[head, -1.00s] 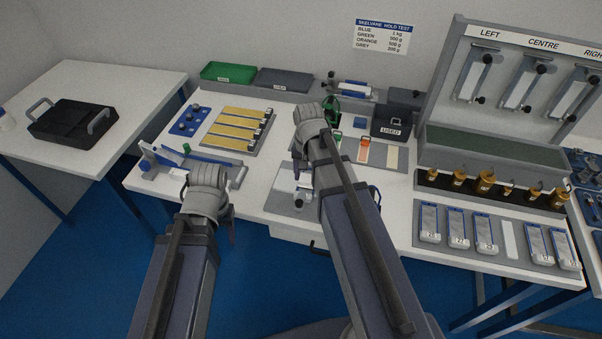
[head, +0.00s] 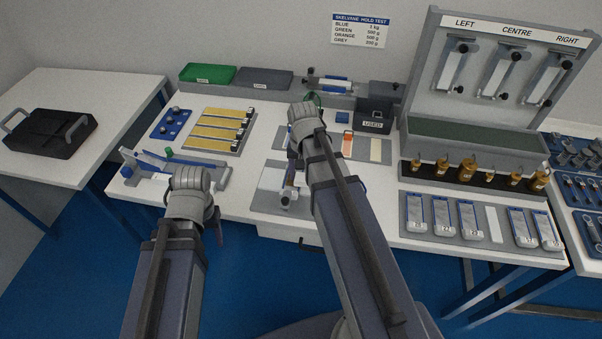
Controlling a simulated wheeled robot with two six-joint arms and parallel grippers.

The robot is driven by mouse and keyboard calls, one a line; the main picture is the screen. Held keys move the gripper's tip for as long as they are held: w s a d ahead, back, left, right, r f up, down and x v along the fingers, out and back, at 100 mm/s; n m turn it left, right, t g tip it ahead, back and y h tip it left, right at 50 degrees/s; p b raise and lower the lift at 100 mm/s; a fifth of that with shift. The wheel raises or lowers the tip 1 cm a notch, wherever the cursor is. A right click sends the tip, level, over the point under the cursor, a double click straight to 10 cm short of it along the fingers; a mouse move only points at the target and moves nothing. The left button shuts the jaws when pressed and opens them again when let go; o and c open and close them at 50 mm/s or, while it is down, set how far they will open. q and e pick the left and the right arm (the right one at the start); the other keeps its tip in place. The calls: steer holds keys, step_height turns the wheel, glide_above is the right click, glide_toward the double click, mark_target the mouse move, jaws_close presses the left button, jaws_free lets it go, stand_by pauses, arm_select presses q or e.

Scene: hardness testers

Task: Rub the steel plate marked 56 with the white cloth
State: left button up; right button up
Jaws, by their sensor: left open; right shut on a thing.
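Several plates in blue-edged holders (head: 467,220) stand in a row at the front right of the bench. Their marks are too small to read, so I cannot tell which is 56. A plain white strip (head: 494,224) stands among them. I cannot clearly make out the white cloth. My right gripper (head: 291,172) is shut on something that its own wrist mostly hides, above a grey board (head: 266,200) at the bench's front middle. My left gripper (head: 220,228) is open and empty at the front edge, right of a blue-and-grey lever device (head: 180,166).
A row of brass weights (head: 467,168) and a rack with three hanging testers (head: 503,70) stand behind the plates. A black USED bin (head: 373,117), a green tray (head: 208,75) and yellow strips (head: 216,130) occupy the bench. A side table (head: 60,165) holds a black case (head: 48,132).

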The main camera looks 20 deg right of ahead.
mark_target(284, 176)
steer(key=shift+a, duration=0.1)
steer(key=shift+w+a+f, duration=0.1)
steer(key=shift+w+a, duration=0.3)
steer(key=shift+a, duration=0.25)
steer(key=shift+w+a, duration=0.4)
steer(key=shift+a, duration=0.2)
steer(key=shift+a, duration=0.1)
steer(key=shift+w+a, duration=0.9)
steer(key=shift+a, duration=0.3)
steer(key=shift+w+d, duration=0.35)
steer(key=shift+w, duration=0.1)
steer(key=shift+s+d, duration=0.45)
steer(key=shift+d, duration=0.25)
steer(key=shift+s+d, duration=0.4)
steer(key=shift+d, duration=0.3)
steer(key=shift+s+d, duration=0.9)
steer(key=shift+d, duration=0.25)
steer(key=shift+d, duration=0.1)
